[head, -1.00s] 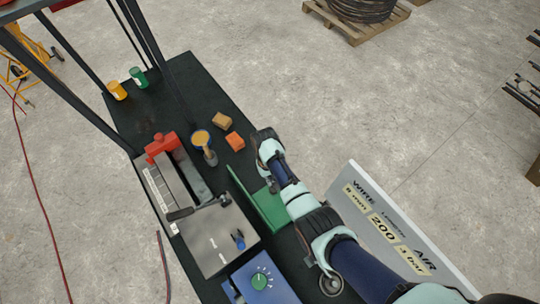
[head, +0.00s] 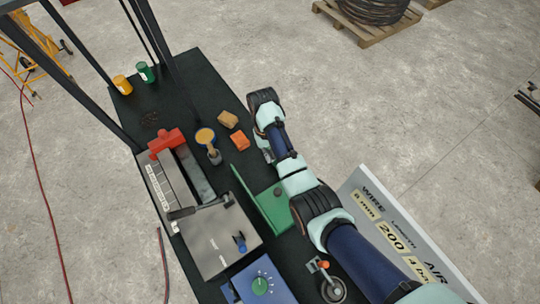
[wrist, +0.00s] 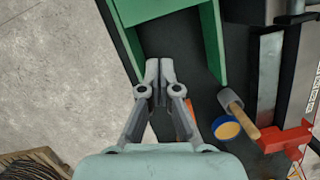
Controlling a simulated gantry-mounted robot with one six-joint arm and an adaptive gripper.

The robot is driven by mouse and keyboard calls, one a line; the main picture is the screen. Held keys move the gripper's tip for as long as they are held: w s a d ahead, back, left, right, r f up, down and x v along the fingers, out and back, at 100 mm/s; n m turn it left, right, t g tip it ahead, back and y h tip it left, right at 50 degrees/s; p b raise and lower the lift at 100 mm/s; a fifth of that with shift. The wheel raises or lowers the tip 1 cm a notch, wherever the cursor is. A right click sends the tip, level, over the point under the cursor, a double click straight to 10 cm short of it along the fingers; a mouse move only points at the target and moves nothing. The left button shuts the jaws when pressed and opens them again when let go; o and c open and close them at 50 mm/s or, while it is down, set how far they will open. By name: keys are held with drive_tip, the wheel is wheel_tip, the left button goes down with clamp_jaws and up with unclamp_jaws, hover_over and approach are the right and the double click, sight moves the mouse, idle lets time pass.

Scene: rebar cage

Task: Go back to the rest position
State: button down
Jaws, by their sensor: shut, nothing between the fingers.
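My gripper (wrist: 160,70) shows in the wrist view with its two grey fingers together and nothing between them. It is above the dark bench, with the green channel-shaped part (wrist: 180,12) ahead of its fingertips and apart from them in the picture. In the head view my gripper (head: 268,154) is partly hidden beneath my wrist, near the far end of the green part (head: 272,208). My arm reaches in from the lower right.
A grey machine (head: 215,235) with a red clamp (head: 166,143) stands on the bench (head: 190,75). A yellow-topped tin (head: 205,138), a tan block (head: 228,119) and an orange block (head: 240,140) lie near my wrist. A lettered sign (head: 385,225) stands right of the bench.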

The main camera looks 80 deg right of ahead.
idle(0.4)
drive_tip(key=w+a+r+n+t+h+p, duration=0.2)
drive_tip(key=w+a+r+n+t, duration=0.15)
drive_tip(key=w+a+r, duration=0.4)
drive_tip(key=w+a+r+n+t+h+p, duration=0.1)
drive_tip(key=w+a+r+n+t+h, duration=0.3)
drive_tip(key=w+a, duration=0.65)
drive_tip(key=s+a+r+n+t+y+p, duration=0.1)
drive_tip(key=s+a+r+n+t, duration=0.1)
drive_tip(key=a+r, duration=0.7)
drive_tip(key=s+a+r+n+t+y, duration=0.1)
drive_tip(key=s+a+r+t+y, duration=0.1)
drive_tip(key=a+r+t, duration=0.3)
drive_tip(key=a+r, duration=0.4)
drive_tip(key=a, duration=0.2)
drive_tip(key=shift+s+r+n+y+p, duration=0.2)
drive_tip(key=shift+s+n+y+p, duration=0.1)
drive_tip(key=shift+s+n+p, duration=0.1)
